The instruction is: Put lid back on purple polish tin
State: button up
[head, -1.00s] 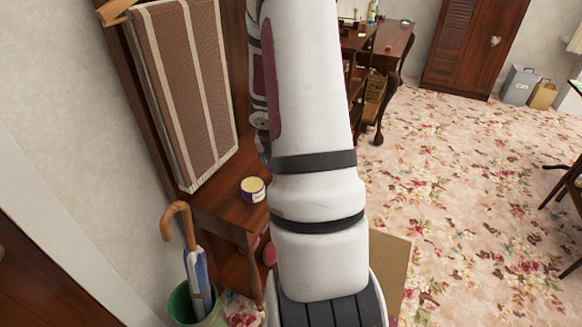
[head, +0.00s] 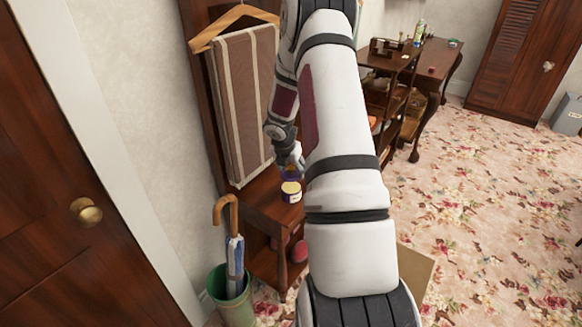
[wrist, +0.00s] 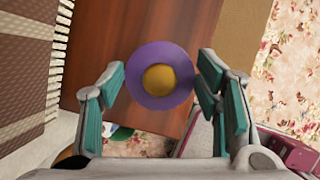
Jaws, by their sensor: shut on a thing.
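The purple polish tin (head: 291,195), with a pale yellow top, stands upright on the dark wooden bench of the hall stand in the head view. My gripper (wrist: 160,76) is shut on the purple lid (wrist: 139,91), a round disc with an orange-gold middle, held between its teal-padded fingers. In the head view the lid (head: 289,174) shows just above and behind the tin, partly hidden by my gripper. I cannot tell how wide the gap between them is. The tin does not show in the wrist view.
The bench (head: 256,206) has a striped blanket (head: 243,105) hanging behind it and a wooden hanger above. A green bin (head: 235,307) with an umbrella (head: 234,250) stands at its near end. A desk (head: 436,65) stands farther right; floral carpet lies open beyond.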

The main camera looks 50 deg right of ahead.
jog(key=shift+f+b, duration=2.1)
jog(key=shift+f, duration=0.45)
jog(key=shift+p, duration=0.45)
jog(key=shift+f, duration=0.15)
dwell(1.2)
jog(key=o, duration=1.6)
jog(key=shift+p, duration=0.4)
jog(key=shift+s+r+p, duration=0.1)
jog(key=shift+r+p, duration=2.1)
jog(key=shift+r, duration=0.2)
jog(key=shift+r+p, duration=0.7)
jog(key=shift+r, duration=0.4)
